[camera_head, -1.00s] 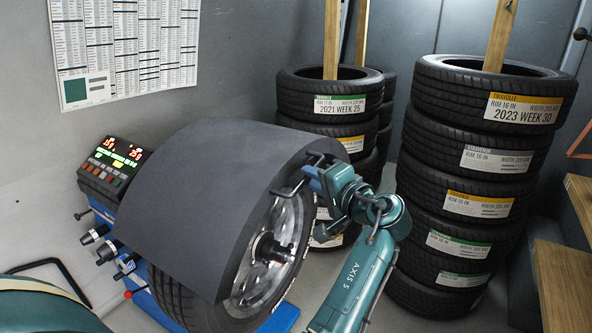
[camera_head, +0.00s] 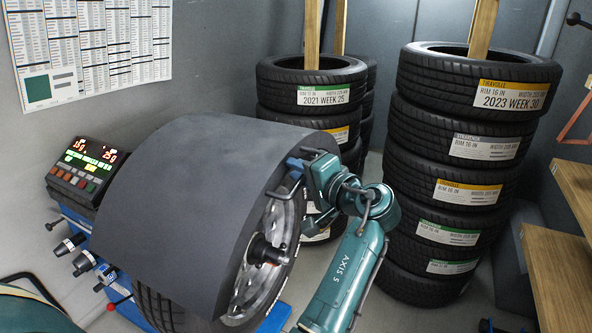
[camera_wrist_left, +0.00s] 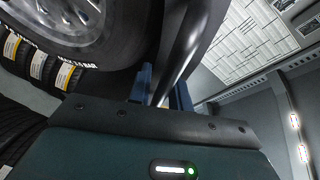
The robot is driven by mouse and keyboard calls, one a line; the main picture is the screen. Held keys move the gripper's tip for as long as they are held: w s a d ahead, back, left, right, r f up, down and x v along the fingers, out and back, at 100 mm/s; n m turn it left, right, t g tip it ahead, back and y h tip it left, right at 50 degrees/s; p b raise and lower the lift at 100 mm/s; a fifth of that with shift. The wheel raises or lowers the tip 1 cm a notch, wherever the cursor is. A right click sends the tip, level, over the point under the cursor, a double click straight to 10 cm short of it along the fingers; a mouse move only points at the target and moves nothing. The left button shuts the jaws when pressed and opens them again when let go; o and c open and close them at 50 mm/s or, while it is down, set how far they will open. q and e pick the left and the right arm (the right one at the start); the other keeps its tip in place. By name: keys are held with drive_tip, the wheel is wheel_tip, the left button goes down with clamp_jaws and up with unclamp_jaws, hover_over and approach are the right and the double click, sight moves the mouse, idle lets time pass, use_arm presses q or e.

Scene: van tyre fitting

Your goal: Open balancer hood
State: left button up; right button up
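The balancer hood (camera_head: 190,190) is a large dark grey curved cover. It sits down over the upper part of the wheel (camera_head: 262,268) on the balancer. A dark handle bar (camera_head: 281,193) is at the hood's right edge. My left gripper (camera_head: 297,165) reaches this edge from the right. In the left wrist view, the blue fingers (camera_wrist_left: 165,88) stand on both sides of a dark bar (camera_wrist_left: 186,45) and look closed on it. The contact itself is partly hidden by the gripper body. My right gripper is not in view.
The balancer's control panel (camera_head: 83,170) with lit digits stands left of the hood. Tyre stacks stand behind (camera_head: 312,85) and to the right (camera_head: 455,150) of my arm, fairly close. A chart (camera_head: 90,50) hangs on the wall.

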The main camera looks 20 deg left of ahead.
use_arm(q)
clamp_jaws()
idle(0.5)
